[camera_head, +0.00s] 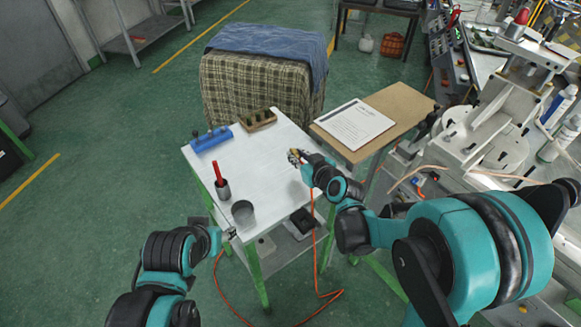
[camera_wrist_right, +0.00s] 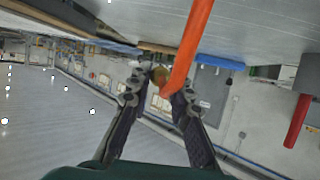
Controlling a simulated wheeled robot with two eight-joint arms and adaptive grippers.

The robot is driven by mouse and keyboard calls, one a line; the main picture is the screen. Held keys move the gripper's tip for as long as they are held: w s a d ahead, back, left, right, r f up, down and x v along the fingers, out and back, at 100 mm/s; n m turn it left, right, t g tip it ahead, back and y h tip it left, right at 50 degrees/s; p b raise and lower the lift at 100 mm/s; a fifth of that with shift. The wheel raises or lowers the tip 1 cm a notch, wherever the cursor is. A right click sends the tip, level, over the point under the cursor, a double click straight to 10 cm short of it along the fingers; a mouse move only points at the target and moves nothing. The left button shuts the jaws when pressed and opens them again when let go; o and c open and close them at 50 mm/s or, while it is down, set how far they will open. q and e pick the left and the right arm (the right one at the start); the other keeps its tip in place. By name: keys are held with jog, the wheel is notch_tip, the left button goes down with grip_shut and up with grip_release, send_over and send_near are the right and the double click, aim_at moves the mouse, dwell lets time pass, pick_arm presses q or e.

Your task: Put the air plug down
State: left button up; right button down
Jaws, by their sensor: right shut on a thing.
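My right gripper (camera_head: 296,157) is over the right part of the white table (camera_head: 262,165). It is shut on the air plug, a small brass-coloured piece that shows between the fingertips in the right wrist view (camera_wrist_right: 160,75). An orange hose (camera_head: 314,245) hangs from there past the table's right edge to the floor. The hose crosses close in front of the fingers in the right wrist view (camera_wrist_right: 191,45). Whether the plug touches the tabletop is unclear. My left gripper (camera_head: 231,233) is small and low at the table's front left edge, and its jaws are not clear.
A blue block (camera_head: 212,139) and a wooden block (camera_head: 259,121) stand at the table's back. A cup with a red-handled tool (camera_head: 222,189) and a grey cup (camera_head: 243,213) stand at the left. The middle is clear. A machine (camera_head: 500,110) stands right.

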aim_at(291, 170)
jog(key=shift+w+a+f+b, duration=0.3)
jog(key=shift+w+a+f, duration=0.55)
jog(key=shift+w+a, duration=0.1)
notch_tip(291, 170, down, 4)
jog(key=shift+f+b, duration=0.1)
jog(key=shift+b, duration=1)
jog(key=shift+f+b, duration=0.45)
jog(key=shift+b, duration=0.1)
jog(key=c, duration=1.4)
grip_release()
jog(key=shift+r, duration=0.15)
